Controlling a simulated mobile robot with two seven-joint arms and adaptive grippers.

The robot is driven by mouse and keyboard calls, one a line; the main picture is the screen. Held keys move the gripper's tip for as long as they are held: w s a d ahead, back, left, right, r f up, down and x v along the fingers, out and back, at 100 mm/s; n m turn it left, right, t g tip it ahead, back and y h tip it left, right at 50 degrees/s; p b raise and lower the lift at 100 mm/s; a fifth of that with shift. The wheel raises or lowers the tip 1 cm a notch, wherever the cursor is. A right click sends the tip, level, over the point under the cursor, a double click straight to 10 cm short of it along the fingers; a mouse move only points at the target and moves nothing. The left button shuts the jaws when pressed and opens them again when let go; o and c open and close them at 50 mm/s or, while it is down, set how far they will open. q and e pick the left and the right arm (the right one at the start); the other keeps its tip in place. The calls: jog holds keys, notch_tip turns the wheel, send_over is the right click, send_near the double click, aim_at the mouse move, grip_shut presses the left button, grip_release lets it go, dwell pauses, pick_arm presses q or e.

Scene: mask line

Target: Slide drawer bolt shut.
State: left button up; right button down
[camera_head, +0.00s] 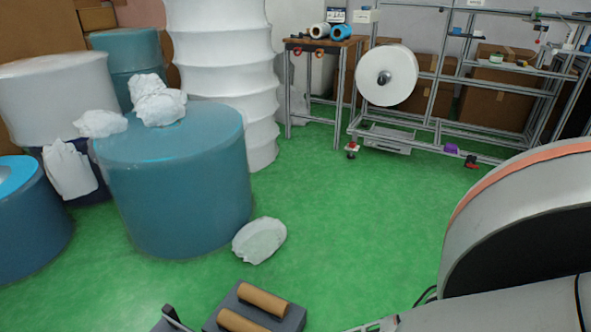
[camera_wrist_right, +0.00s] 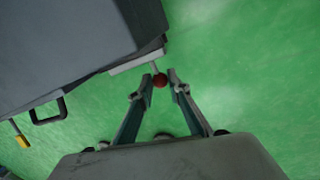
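In the right wrist view, a small red ball knob (camera_wrist_right: 160,80) sits on a short pale rod by a light metal strip (camera_wrist_right: 136,61) at the edge of a dark grey cabinet (camera_wrist_right: 70,45). I take this knob to be the bolt's handle. My right gripper (camera_wrist_right: 161,76) is open, with its fingertips on either side of the knob. The left fingertip is very close to the knob; I cannot tell whether it touches. The drawer front is not clearly seen. My left gripper is in neither view.
A dark grey top with two brown rolls (camera_head: 263,299) shows at the bottom of the head view. A large blue drum (camera_head: 180,195) and a white bundle (camera_head: 260,240) stand beyond it. A metal rack (camera_head: 430,125) stands at the back. Green floor (camera_head: 340,200) between is clear.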

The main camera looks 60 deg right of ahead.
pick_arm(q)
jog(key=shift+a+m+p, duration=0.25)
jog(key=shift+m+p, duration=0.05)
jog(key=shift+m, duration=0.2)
pick_arm(e)
jog(key=a, duration=0.4)
jog(key=shift+s+a, duration=0.25)
jog(key=shift+s, duration=0.1)
jog(key=c, duration=1.9)
grip_release()
jog(key=shift+f, duration=0.1)
jog(key=shift+w, duration=0.1)
notch_tip(320, 180, up, 12)
jog(key=d, duration=0.2)
jog(key=shift+s+d, duration=0.15)
jog(key=shift+s, duration=0.05)
